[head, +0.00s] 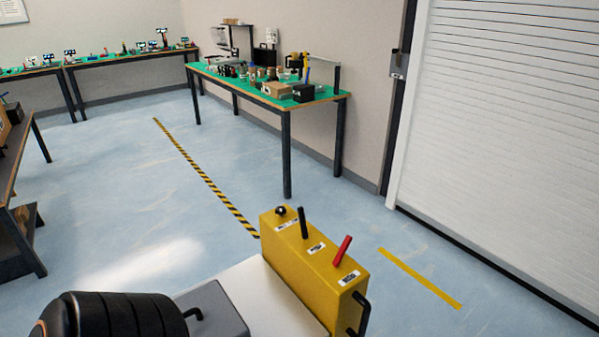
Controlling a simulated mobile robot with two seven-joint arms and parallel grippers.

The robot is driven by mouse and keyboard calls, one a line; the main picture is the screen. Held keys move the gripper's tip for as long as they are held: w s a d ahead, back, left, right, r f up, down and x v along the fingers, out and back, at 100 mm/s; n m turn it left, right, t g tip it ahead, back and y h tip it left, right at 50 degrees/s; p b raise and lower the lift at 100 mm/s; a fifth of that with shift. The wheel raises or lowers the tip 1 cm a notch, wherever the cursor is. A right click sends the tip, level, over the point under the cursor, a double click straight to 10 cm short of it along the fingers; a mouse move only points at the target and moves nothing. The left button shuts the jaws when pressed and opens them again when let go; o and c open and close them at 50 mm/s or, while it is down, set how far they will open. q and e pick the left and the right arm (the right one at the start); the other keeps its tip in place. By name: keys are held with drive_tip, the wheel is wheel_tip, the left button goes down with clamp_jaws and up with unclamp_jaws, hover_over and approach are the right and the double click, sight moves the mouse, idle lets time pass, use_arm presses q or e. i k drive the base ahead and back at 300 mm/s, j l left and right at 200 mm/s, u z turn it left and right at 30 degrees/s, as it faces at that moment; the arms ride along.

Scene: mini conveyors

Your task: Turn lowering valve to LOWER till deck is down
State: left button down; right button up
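A yellow control box (300,270) stands at the bottom centre of the head view. On its top are a black round knob (281,211), a black lever (303,223) and a red lever (343,250), both levers tilted. White labels lie beside them, too small to read, so I cannot tell which control is the lowering valve. A black handle (361,312) is on its right end. A pale flat surface (245,292) lies left of the box; I cannot tell if it is the deck. Neither gripper shows.
A grey block (213,308) with a black hook-shaped part is at the bottom. A dark ribbed rounded part, possibly mine, fills the lower left. A green-topped bench (330,97) with tools stands behind. A white shutter (510,130) closes the right. The floor between is clear.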

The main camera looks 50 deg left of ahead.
sight(280, 211)
drive_tip(key=i, duration=1.4)
drive_tip(key=i+u, duration=0.2)
drive_tip(key=i, duration=0.4)
drive_tip(key=i+l+u, duration=0.2)
drive_tip(key=i, duration=0.35)
drive_tip(key=u, duration=1.5)
